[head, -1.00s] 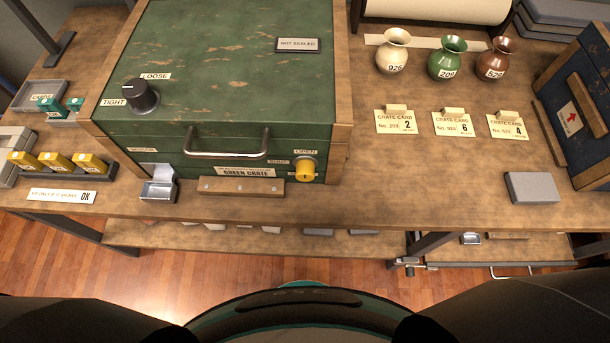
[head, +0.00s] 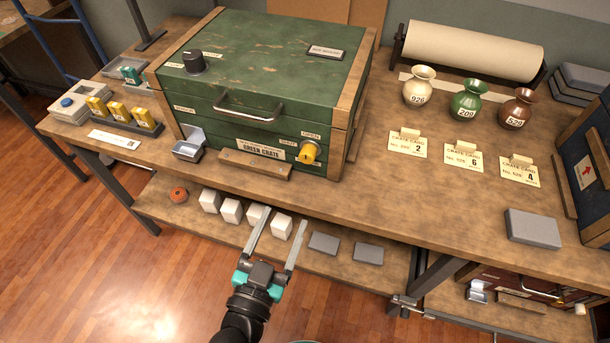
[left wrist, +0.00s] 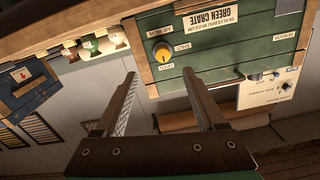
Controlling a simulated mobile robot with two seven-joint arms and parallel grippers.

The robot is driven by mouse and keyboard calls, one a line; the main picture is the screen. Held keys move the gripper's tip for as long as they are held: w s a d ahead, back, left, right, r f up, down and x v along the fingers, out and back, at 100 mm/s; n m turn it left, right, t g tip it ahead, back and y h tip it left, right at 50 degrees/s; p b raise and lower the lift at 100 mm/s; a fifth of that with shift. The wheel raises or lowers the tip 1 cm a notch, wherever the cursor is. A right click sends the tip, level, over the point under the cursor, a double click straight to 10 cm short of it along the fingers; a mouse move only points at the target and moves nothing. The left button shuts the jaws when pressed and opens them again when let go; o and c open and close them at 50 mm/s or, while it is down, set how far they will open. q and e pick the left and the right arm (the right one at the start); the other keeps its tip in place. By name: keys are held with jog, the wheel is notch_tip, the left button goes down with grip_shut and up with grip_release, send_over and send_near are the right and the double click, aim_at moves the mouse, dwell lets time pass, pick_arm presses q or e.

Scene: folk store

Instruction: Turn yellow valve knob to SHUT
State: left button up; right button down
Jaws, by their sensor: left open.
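The yellow valve knob (head: 310,152) is on the front of the green crate (head: 262,116), at its lower right corner. The word OPEN is above the knob and SHUT is to its left. In the left wrist view the knob (left wrist: 162,52) shows upside down, beyond the fingers. My left gripper (head: 278,228) is open and empty, in front of the table and below the crate's front, apart from the knob. Its two fingers also show in the left wrist view (left wrist: 158,100). My right gripper is not in view.
A small metal box (head: 188,147) stands farther left. Three vases (head: 467,102) and crate cards (head: 464,157) are to the right. White blocks (head: 231,211) are on the lower shelf.

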aim_at(306, 159)
pick_arm(q)
jog(key=shift+t, duration=0.3)
jog(key=x, duration=0.5)
jog(key=b+x, duration=0.1)
jog(key=x, duration=0.4)
jog(key=r+b+x, duration=0.1)
jog(key=x, duration=0.4)
grip_shut()
